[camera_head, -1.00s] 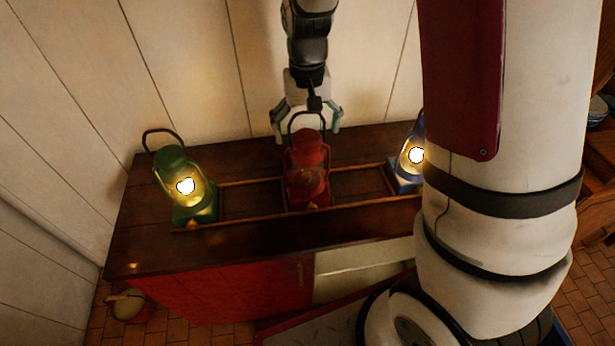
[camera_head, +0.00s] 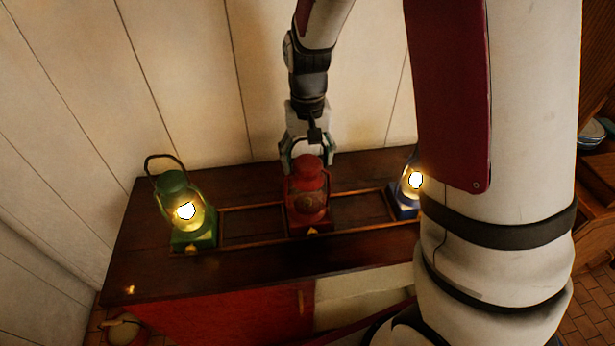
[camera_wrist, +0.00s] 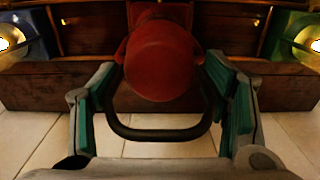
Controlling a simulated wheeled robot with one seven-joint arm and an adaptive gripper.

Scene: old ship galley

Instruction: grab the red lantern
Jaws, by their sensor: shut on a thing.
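The red lantern (camera_head: 308,192) stands upright in the middle of a low wooden frame on the cabinet top. Its lamp is dark. The exact contact points are hard to see.
A lit green lantern (camera_head: 178,208) stands at the left of the frame, and a lit blue lantern (camera_head: 405,205) at the right, partly hidden by my arm. The wooden cabinet top (camera_head: 150,262) is otherwise bare. A pale plank wall (camera_head: 190,90) rises close behind it.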

